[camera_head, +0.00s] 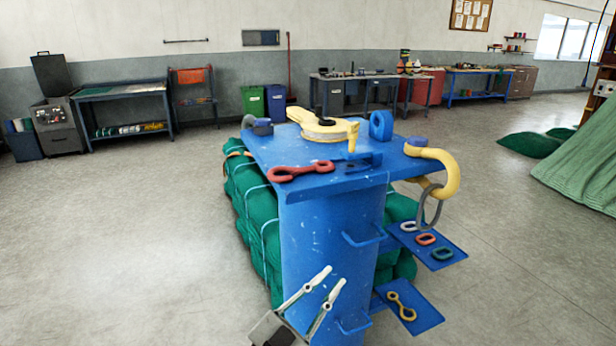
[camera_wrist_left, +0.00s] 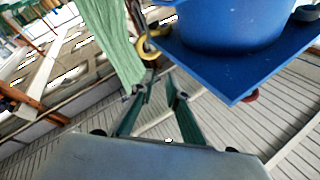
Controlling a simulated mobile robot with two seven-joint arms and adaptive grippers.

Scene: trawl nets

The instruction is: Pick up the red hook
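The red hook (camera_head: 303,171) lies on the front left part of the blue stand's top plate (camera_head: 265,153), close to its front edge. It has a ring at each end. In the left wrist view a small red piece (camera_wrist_left: 250,97) shows past the plate's edge; it looks like part of the red hook. My left gripper (camera_head: 335,276) is in front of the stand's column, below the plate and lower than the hook. Its two fingers are apart with nothing between them. It also shows in the left wrist view (camera_wrist_left: 157,80), below the plate. My right gripper is not in view.
A yellow hook (camera_head: 446,170) with a grey ring (camera_head: 429,206) hangs off the plate's right side. Blue side trays (camera_head: 448,262) hold links. Green netting (camera_head: 260,225) surrounds the column. Floor at left is clear.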

